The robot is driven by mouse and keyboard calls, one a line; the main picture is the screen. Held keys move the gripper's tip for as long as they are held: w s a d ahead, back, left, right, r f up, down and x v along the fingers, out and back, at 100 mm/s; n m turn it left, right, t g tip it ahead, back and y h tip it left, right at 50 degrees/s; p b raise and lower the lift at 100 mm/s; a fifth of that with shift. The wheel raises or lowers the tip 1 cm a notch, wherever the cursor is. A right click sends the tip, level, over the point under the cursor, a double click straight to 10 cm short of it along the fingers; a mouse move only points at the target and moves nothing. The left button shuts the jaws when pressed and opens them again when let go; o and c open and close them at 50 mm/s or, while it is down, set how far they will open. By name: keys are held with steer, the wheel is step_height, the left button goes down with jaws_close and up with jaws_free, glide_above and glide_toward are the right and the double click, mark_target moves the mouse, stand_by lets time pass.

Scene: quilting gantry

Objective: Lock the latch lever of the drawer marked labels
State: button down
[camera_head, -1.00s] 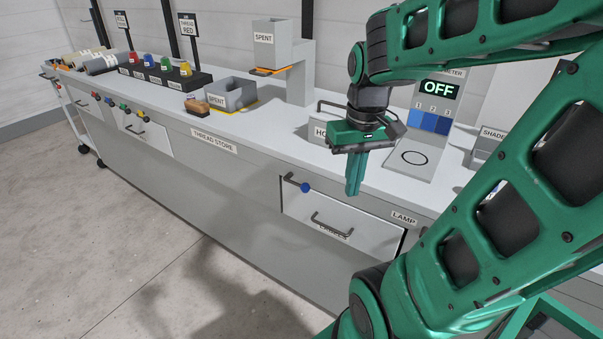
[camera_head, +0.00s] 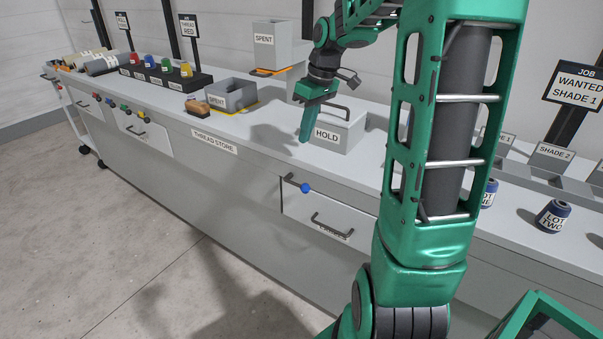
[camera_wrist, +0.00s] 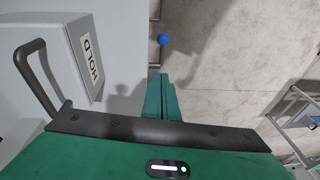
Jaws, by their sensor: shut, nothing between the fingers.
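The drawer (camera_head: 304,222) is a white front in the bench's front face, with a dark bar handle (camera_head: 332,226). The label below the handle is partly covered and I cannot read it fully. The latch lever (camera_head: 291,182) is a dark bar with a blue knob at the drawer's upper left edge, slanting down to the right. The blue knob (camera_wrist: 162,40) also shows in the wrist view, beyond my fingertips. My gripper (camera_head: 306,137) is shut and empty, pointing down above the worktop's front edge, left of the HOLD box. It is apart from the lever.
The grey HOLD box (camera_head: 340,128) with its bar handle stands close beside my gripper. A SPENT bin (camera_head: 232,95) and thread spools stand farther left. Blue spools (camera_head: 551,217) and SHADE trays stand right. The floor before the bench is clear.

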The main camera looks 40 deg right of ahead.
steer(key=shift+f, duration=0.15)
steer(key=x, duration=0.9)
steer(key=shift+a+f, duration=0.1)
steer(key=f, duration=0.1)
steer(key=s+f, duration=0.1)
steer(key=f, duration=0.1)
steer(key=shift+s, duration=0.25)
steer(key=shift+s+f, duration=0.3)
steer(key=shift+f, duration=0.15)
steer(key=shift+d, duration=0.2)
